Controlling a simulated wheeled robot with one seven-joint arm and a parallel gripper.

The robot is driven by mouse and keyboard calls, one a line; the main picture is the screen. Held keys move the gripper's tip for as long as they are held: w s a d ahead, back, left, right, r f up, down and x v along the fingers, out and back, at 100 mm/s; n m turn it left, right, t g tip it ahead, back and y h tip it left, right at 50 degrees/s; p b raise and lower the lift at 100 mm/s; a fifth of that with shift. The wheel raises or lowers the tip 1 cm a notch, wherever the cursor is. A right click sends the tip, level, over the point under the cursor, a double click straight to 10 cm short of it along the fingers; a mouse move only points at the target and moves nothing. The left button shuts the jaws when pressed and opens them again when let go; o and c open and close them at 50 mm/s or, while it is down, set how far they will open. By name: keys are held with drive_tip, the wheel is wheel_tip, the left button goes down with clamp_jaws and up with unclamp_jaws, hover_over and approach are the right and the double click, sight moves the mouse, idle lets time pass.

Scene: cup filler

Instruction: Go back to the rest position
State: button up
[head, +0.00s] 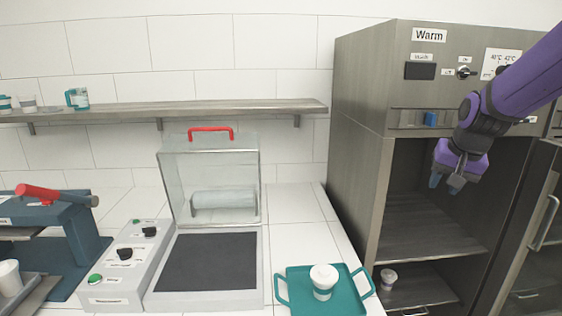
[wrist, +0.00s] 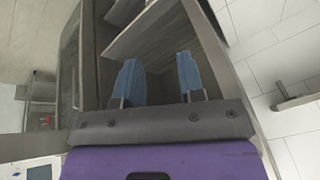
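My gripper (head: 446,184) hangs in front of the open upper compartment of the steel warming cabinet (head: 360,120), at the right of the head view. Its two blue fingers are apart with nothing between them, as the wrist view (wrist: 160,80) also shows. A white lidded cup (head: 323,277) with a grey band stands upright on the teal tray (head: 296,306) on the counter. My gripper is well above and to the right of that tray.
A small cup (head: 388,277) stands in the cabinet's lower compartment. The cabinet's glass door (head: 541,225) is open at the right. A machine with a raised clear lid (head: 212,185) stands on the counter. A wall shelf (head: 160,111) holds several cups at its left.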

drive_tip(key=s+a+r+n, duration=0.1)
drive_tip(key=s+a+r, duration=0.1)
drive_tip(key=s, duration=0.6)
drive_tip(key=s+a+r+n, duration=0.2)
drive_tip(key=s, duration=0.7)
drive_tip(key=s+a+r+n+t, duration=0.1)
drive_tip(key=s+a+r+n, duration=0.1)
drive_tip(key=s, duration=0.7)
drive_tip(key=shift+s+a+r, duration=0.15)
drive_tip(key=shift+s+a, duration=0.1)
